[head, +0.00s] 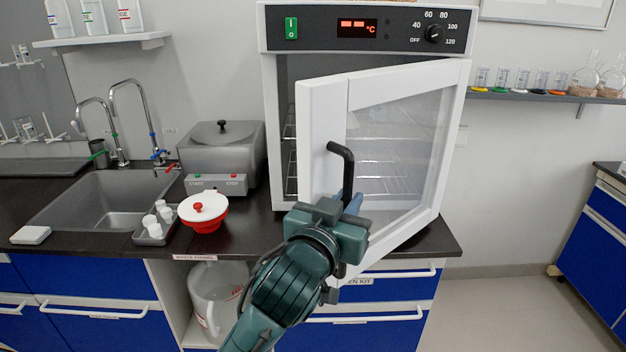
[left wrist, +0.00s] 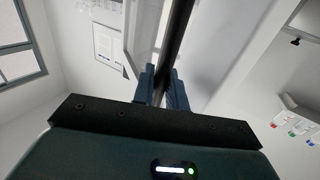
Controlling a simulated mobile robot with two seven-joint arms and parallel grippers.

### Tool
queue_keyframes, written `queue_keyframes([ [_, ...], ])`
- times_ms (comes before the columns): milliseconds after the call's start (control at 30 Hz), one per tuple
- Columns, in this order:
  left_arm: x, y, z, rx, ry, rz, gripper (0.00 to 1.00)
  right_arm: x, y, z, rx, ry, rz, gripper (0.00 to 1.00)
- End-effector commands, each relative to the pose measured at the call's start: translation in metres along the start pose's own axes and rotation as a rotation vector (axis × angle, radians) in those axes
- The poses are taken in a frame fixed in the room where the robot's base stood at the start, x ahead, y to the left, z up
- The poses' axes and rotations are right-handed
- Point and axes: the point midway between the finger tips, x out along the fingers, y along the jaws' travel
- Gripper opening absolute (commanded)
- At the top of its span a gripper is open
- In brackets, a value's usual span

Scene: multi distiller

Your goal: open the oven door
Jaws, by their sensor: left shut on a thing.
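The oven (head: 277,120) is a white cabinet on the dark counter with wire racks inside. Its white-framed glass door (head: 324,140) stands partly open, hinged on the right, with its left edge swung out toward me. A black handle (head: 348,165) is fixed to the door's left side. My left gripper (head: 349,200) is at the lower part of the handle and is shut on it. In the left wrist view the dark handle bar (left wrist: 176,40) runs between the two fingers (left wrist: 163,88). My right gripper is not in view.
A grey water bath (head: 222,150), a red and white funnel (head: 204,211) and a tray of small white bottles (head: 156,228) stand left of the oven. A sink (head: 105,205) lies farther left. The floor (head: 500,310) on the right is clear.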

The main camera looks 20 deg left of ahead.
Motion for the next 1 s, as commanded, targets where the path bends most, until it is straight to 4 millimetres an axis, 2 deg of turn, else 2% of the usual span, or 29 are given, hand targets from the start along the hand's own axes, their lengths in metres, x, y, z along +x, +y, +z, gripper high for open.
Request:
queue_keyframes([
  [33, -0.004, 0.013, -0.001, -0.008, 0.001, 0.005, 0.0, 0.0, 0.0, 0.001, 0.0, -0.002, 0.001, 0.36],
  [100, -0.007, 0.025, -0.001, -0.006, 0.001, 0.003, 0.0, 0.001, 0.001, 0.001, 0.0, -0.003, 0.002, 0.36],
  [300, -0.013, 0.049, -0.001, -0.003, 0.002, 0.002, 0.0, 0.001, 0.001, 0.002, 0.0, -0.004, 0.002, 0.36],
  [500, -0.015, 0.056, 0.0, 0.0, 0.002, 0.001, 0.0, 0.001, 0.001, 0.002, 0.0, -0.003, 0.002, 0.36],
  [833, -0.015, 0.056, 0.0, 0.001, 0.002, 0.001, 0.0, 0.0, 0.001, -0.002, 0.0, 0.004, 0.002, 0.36],
  [867, -0.015, 0.056, 0.0, 0.001, 0.002, 0.001, 0.17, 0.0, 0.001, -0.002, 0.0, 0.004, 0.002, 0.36],
  [900, -0.015, 0.056, 0.0, 0.001, 0.002, 0.001, 0.2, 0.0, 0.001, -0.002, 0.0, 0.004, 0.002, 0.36],
  [1000, -0.015, 0.056, 0.0, 0.001, 0.001, 0.001, 0.2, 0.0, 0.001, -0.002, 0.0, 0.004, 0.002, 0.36],
])
